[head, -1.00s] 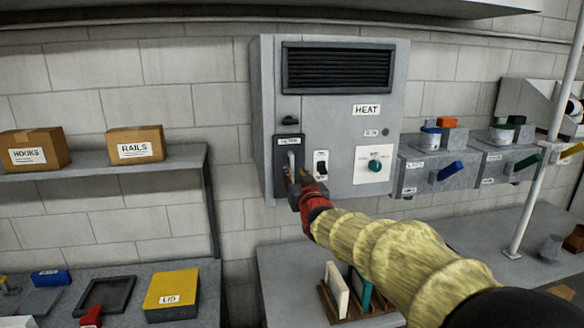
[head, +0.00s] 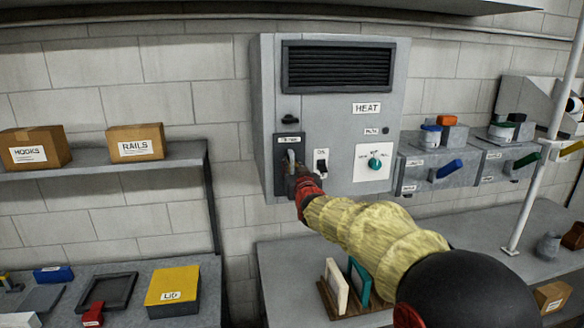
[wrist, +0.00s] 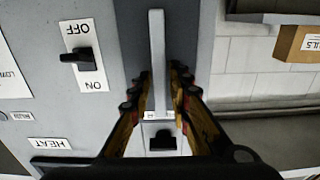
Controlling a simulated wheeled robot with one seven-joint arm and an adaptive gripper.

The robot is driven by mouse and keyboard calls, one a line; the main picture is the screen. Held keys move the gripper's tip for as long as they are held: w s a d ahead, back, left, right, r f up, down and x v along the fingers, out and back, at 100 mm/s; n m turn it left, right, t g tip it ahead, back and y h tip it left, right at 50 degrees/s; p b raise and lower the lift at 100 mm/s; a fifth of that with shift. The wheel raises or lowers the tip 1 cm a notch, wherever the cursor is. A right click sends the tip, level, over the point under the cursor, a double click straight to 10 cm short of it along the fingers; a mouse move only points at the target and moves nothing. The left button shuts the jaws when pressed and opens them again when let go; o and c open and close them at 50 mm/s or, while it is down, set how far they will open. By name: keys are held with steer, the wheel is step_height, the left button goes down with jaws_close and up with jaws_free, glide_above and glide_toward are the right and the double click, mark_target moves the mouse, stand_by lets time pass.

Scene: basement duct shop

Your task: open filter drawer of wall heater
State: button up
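The wall heater (head: 337,125) is a grey cabinet with a dark grille. Its filter drawer (head: 280,153) is a dark panel at the lower left, and looks closed. A pale bar handle (head: 291,158) stands on it; the handle also shows in the wrist view (wrist: 157,50). My gripper (head: 297,174) is at the handle, and in the wrist view its two fingers (wrist: 160,85) stand on either side of the bar. They look open, with narrow gaps to the bar. A black latch-like knob (head: 290,119) sits above the drawer and also shows in the wrist view (wrist: 162,140).
An on/off switch (head: 321,161) and a green dial (head: 375,163) are right of the drawer. A shelf with boxes (head: 135,143) is at the left. A bench with a small rack (head: 346,285) lies below. Blue-handled grey bins (head: 432,175) hang at the right.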

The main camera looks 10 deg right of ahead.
jaws_close()
stand_by(0.6)
